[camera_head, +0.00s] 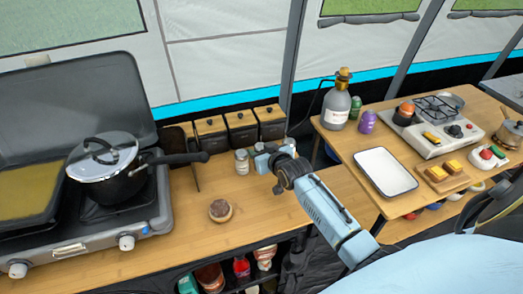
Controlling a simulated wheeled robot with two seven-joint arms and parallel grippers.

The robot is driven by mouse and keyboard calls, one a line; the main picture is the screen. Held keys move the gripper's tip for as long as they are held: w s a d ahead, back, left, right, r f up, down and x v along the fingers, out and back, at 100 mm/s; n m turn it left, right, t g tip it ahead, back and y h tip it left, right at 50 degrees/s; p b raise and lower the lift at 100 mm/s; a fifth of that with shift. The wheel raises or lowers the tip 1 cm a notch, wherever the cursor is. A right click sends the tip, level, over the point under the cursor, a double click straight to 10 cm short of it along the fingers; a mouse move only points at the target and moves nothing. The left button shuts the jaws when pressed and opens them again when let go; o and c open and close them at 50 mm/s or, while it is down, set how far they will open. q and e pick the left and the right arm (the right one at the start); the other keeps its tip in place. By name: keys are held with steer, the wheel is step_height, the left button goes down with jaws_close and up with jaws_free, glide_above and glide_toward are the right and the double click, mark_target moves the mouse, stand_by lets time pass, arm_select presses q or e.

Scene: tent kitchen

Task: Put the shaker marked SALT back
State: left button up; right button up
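My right gripper (266,160) is at the end of the pale blue arm, low over the wooden counter (170,235). Its fingers are small and point left, so I cannot tell whether they are open or shut. A small glass shaker (242,162) with a grey lid stands upright just left of the fingertips. Another similar small jar (259,148) stands behind the gripper and is partly hidden. No SALT marking can be read on either. My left gripper is not in view.
Three black canisters with wooden lids (242,130) stand behind the shakers. A round wooden pot (220,210) sits in front. A stove with a lidded pan (105,170) is at left; its handle reaches right. A side table with a white tray (386,153) is at right.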

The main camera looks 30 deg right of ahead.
steer(key=shift+s+r, duration=0.3)
steer(key=shift+s, duration=0.1)
steer(key=d+p+v, duration=0.1)
steer(key=v, duration=1)
steer(key=shift+a+p, duration=0.4)
steer(key=shift+a, duration=0.1)
